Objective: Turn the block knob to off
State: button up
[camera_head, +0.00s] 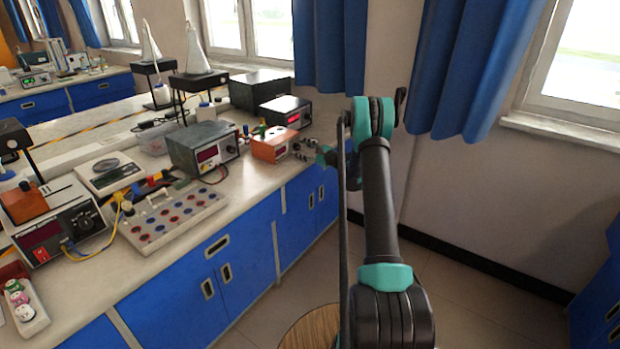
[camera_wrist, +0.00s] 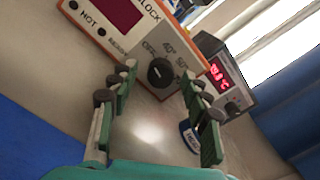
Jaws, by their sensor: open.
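The heating block (camera_head: 272,145) is an orange box with a pale front near the right end of the bench. In the wrist view its front panel (camera_wrist: 118,22) shows the word BLOCK, a dark red display and printed temperature marks. Its black round knob (camera_wrist: 160,72) sits on that panel, with "OFF" and numbers printed around it. My gripper (camera_wrist: 160,88) is open, with its green, dark-tipped fingers on either side of the knob in the picture. I see no contact with the knob. In the head view my gripper (camera_head: 310,150) is at the block's right side, and the knob is not clear there.
A black device with a lit red display (camera_wrist: 220,72) stands just right of the block. A grey meter box (camera_head: 203,147) stands to its left on the bench (camera_head: 235,190). A dark blue labelled object (camera_wrist: 190,137) lies near the right finger. Blue curtains hang at right.

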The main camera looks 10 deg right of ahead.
jog(key=m, duration=0.5)
jog(key=shift+s+d+m, duration=0.2)
jog(key=shift+d+m, duration=0.1)
jog(key=shift+m, duration=0.2)
jog(key=v, duration=1.7)
jog(key=s+a+r+n+g+h, duration=0.2)
jog(key=s+a+n, duration=0.4)
jog(key=s, duration=0.3)
jog(key=s+a+r+n+g+h, duration=0.2)
jog(key=s+a+n+g+h, duration=0.1)
jog(key=s+a+n, duration=0.4)
jog(key=shift+s+a+r+g, duration=0.3)
jog(key=shift+s+g, duration=0.3)
jog(key=shift+s, duration=1.05)
